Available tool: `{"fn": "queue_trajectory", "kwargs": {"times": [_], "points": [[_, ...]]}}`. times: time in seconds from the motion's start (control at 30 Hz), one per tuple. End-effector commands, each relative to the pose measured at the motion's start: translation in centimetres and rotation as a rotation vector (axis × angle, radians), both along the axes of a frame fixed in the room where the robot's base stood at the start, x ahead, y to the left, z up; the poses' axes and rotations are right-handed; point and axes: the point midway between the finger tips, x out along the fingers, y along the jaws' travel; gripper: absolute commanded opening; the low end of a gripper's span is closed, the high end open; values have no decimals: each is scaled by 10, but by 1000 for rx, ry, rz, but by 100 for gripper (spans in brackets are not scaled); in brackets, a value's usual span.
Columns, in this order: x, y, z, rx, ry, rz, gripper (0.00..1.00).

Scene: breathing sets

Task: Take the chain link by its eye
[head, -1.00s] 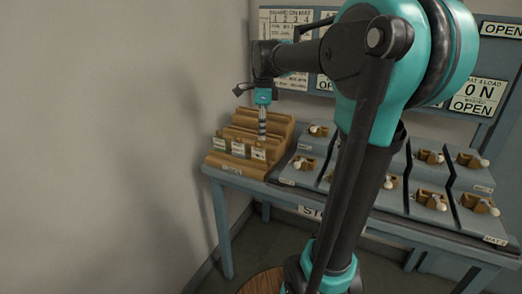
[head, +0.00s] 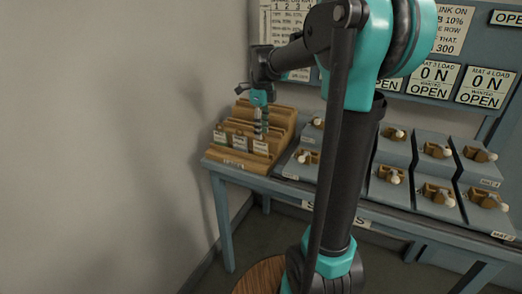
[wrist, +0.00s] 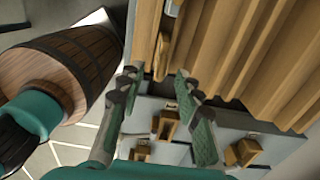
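My gripper (head: 262,136) hangs over the tiered wooden rack (head: 233,164) at the left end of the bench. In the wrist view my gripper (wrist: 157,76) has its two green-padded fingers spread, with no object seen held between them. Beyond the left fingertip is a narrow light-wood piece (wrist: 162,54) beside the rack's ridges (wrist: 235,45). I cannot tell whether this piece is the chain link. No chain link or eye can be made out for certain in either view.
Right of the rack, grey sloped stands (head: 390,152) carry small wooden blocks with pale knobs. Signs hang on the back panel (head: 436,79). A plain wall (head: 110,140) is close on the left. A wooden barrel (wrist: 75,60) stands on the floor.

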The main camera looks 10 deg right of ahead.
Motion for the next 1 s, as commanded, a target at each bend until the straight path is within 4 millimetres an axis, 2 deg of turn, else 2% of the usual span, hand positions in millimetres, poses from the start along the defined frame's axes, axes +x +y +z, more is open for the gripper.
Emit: {"fn": "queue_trajectory", "kwargs": {"times": [0.27,0.5,0.6,0.87,1.0], "points": [[1,0,-20,0,0,1,34],[4,2,-53,0,0,1,34],[3,2,-62,0,0,1,34],[3,2,-65,0,0,1,34],[3,2,-65,0,0,1,20]]}}
